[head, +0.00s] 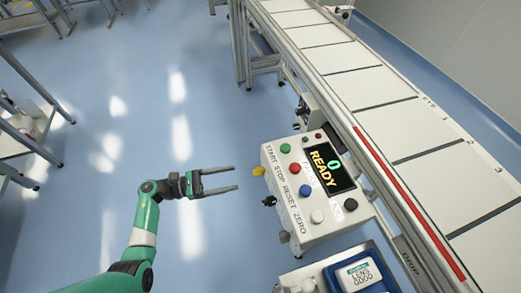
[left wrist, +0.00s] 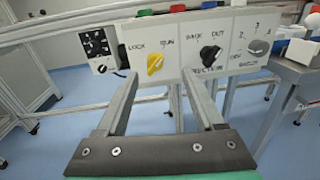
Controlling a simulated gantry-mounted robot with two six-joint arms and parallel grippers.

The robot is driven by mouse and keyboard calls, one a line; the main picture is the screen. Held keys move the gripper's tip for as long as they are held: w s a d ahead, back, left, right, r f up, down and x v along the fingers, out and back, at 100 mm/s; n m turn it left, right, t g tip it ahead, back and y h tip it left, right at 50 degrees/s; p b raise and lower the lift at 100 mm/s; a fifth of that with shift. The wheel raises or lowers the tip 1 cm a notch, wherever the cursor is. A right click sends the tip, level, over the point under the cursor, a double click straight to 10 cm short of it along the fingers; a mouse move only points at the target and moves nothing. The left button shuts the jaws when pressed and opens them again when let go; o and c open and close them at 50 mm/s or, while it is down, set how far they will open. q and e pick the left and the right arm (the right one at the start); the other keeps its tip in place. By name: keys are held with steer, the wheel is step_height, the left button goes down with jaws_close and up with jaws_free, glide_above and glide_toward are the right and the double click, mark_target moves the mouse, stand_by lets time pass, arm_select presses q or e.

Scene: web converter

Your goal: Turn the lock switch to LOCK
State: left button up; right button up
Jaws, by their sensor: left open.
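The yellow lock switch (left wrist: 155,63) is on the side face of the white control box, between the words LOCK on its left and RUN on its right. Its handle looks tilted toward RUN. In the head view the switch (head: 258,171) sticks out of the left side of the control box (head: 325,222). My left gripper (head: 236,178) is open and empty, pointing at that side with a small gap before the switch. In the left wrist view its fingers (left wrist: 161,78) reach toward the panel, with the switch showing between them. My right gripper is not in view.
A black direction knob (left wrist: 209,55) and a grey knob (left wrist: 258,47) sit right of the switch. Coloured buttons and a READY display (head: 331,168) are on top of the box. A conveyor (head: 375,88) runs behind. A blue device (head: 362,275) stands nearby.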

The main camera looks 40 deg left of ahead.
mark_target(254, 172)
arm_select(q)
steer(key=shift+n+t+y, duration=0.4)
steer(key=shift+n+y, duration=0.3)
steer(key=x, duration=0.3)
steer(key=b+x, duration=0.1)
steer(key=x, duration=0.2)
steer(key=b+x, duration=0.1)
steer(key=x, duration=0.2)
steer(key=shift+f, duration=0.4)
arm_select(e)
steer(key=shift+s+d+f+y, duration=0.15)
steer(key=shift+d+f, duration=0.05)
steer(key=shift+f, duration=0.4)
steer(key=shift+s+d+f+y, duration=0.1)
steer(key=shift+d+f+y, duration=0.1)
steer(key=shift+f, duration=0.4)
arm_select(q)
jaws_close()
